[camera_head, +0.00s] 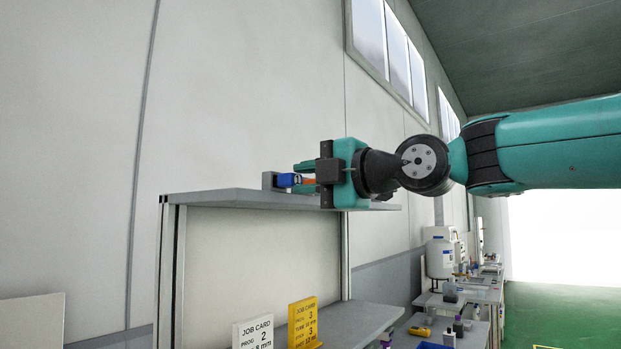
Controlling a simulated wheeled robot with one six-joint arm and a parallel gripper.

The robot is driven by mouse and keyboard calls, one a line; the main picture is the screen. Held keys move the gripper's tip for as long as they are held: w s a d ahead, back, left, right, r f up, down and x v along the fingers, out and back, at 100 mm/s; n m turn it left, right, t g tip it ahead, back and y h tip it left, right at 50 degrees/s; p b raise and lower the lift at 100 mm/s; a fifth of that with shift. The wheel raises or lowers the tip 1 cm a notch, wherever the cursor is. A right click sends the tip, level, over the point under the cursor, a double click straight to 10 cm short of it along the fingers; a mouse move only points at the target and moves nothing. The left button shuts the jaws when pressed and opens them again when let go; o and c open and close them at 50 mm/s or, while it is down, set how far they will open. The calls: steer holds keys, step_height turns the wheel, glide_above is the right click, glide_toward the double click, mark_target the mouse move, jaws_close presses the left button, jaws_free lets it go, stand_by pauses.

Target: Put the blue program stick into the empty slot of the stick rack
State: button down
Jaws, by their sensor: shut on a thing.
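The blue program stick (287,180) shows at the tips of my gripper (300,178), above the top shelf. My gripper points left, with one teal finger above and one below, and is shut on the stick. A small dark grey block (267,181), which looks like the end of the stick rack, stands on the shelf just left of the stick. Most of the rack is hidden behind the stick and my gripper. I cannot see the empty slot, nor tell whether the stick touches the rack. A small orange part (309,181) shows between the fingers; I cannot tell what it is.
The grey top shelf (225,197) runs close under my gripper. Below, a white job card (253,333) and a yellow job card (303,322) stand near a lower shelf (362,322). Benches with bottles (440,257) lie at the back right. The wall rises behind the shelf.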

steer(key=shift+w+a, duration=0.2)
steer(key=shift+a, duration=0.05)
steer(key=c, duration=0.9)
jaws_free()
steer(key=b+v, duration=0.7)
steer(key=v, duration=1)
steer(key=shift+d, duration=0.2)
steer(key=shift+s+f, duration=0.1)
steer(key=shift+s, duration=0.05)
